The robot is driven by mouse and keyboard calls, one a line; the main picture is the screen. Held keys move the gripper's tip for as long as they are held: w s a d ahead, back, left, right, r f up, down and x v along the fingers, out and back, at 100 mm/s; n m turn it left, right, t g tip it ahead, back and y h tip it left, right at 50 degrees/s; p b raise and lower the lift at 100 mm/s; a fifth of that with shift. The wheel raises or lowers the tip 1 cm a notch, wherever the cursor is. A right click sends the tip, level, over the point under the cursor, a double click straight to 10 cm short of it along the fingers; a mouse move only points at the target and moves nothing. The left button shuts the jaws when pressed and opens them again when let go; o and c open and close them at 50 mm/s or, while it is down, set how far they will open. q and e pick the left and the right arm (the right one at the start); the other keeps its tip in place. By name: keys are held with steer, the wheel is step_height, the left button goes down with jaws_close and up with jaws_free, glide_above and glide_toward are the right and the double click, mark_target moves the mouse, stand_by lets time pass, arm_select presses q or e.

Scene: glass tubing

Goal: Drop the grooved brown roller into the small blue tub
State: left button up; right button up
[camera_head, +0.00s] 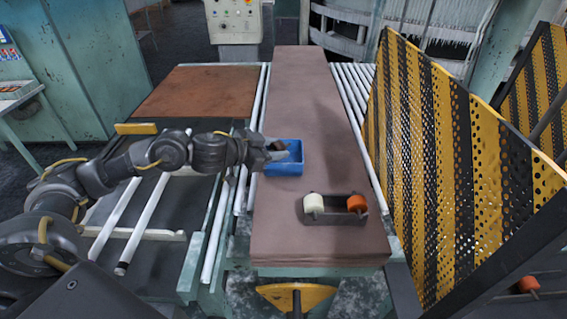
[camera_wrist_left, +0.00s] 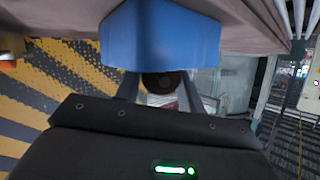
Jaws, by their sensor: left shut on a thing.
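The small blue tub (camera_head: 284,167) stands on the brownish padded bench top, near its left edge. My left gripper (camera_head: 281,150) reaches over the tub from the left. It is shut on the brown roller, which shows dark and round between the fingers in the left wrist view (camera_wrist_left: 160,83). The roller's grooves cannot be made out. The blue tub also fills the upper middle of that tilted view (camera_wrist_left: 158,35), close to the fingers. The gripper hides part of the tub's inside. My right gripper is not in view.
A dark holder (camera_head: 335,217) with a cream roller (camera_head: 313,203) and an orange roller (camera_head: 357,203) lies nearer on the padded top (camera_head: 320,243). A yellow-and-black perforated panel (camera_head: 430,150) rises along the right. The padded top beyond the tub is clear.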

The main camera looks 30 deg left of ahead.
arm_select(q)
steer(key=o, duration=1)
steer(key=shift+o, duration=0.2)
steer(key=b+v, duration=0.2)
steer(key=v, duration=0.8)
steer(key=shift+s+r, duration=0.25)
steer(key=shift+s, duration=0.1)
steer(key=shift+a, duration=0.1)
